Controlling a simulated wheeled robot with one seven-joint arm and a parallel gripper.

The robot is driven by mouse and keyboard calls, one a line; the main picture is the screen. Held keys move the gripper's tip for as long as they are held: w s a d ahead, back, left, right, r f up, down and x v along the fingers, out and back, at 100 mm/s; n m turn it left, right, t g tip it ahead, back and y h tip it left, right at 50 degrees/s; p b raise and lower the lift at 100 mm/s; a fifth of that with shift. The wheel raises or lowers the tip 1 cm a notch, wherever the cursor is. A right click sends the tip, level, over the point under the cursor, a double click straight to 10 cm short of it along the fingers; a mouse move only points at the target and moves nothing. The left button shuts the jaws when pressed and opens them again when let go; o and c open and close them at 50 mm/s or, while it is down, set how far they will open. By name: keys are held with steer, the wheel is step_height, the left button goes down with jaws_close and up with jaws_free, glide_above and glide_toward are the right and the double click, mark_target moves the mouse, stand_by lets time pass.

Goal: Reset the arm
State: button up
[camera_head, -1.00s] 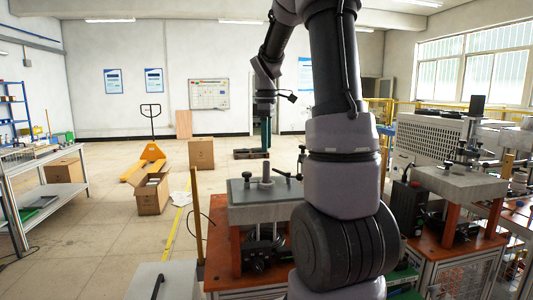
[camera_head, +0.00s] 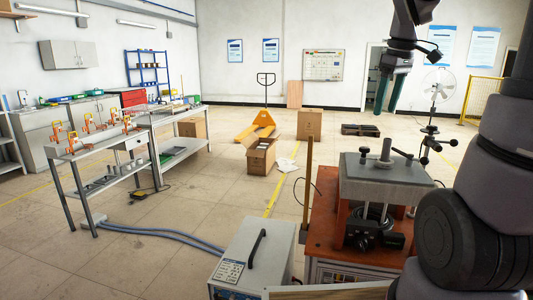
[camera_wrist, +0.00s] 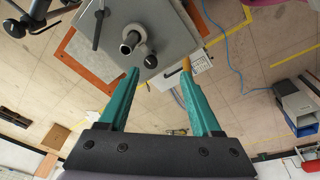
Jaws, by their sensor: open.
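My gripper (camera_head: 387,106) hangs at the upper right in the head view, its teal fingers pointing down, open and empty. In the wrist view the two teal fingers (camera_wrist: 160,72) are spread apart with nothing between them. The heater machine (camera_head: 385,168), a grey slab with a round post over a black mechanism on an orange base, stands below it in the picture. Its grey top (camera_wrist: 165,20) shows at the top of the wrist view, seemingly apart from the fingers. My dark arm links cover the right side of the head view.
A white cabinet (camera_head: 253,255) with a black handle stands left of the heater. A steel workbench (camera_head: 100,150) with orange clamps is at left, hoses on the floor beside it. A cardboard box (camera_head: 261,158), yellow pallet jack (camera_head: 256,130) and fan (camera_head: 440,85) stand farther back.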

steer(key=s+a+r+m+t, duration=0.1)
steer(key=s+a+m+t, duration=0.1)
steer(key=s+a+m, duration=0.2)
steer(key=s+a+r+m+t+y, duration=0.1)
steer(key=s+a+m+t, duration=0.2)
steer(key=s+m, duration=0.3)
steer(key=s+a, duration=0.1)
steer(key=s, duration=0.3)
steer(key=shift+r+y, duration=0.2)
steer(key=shift+y, duration=0.1)
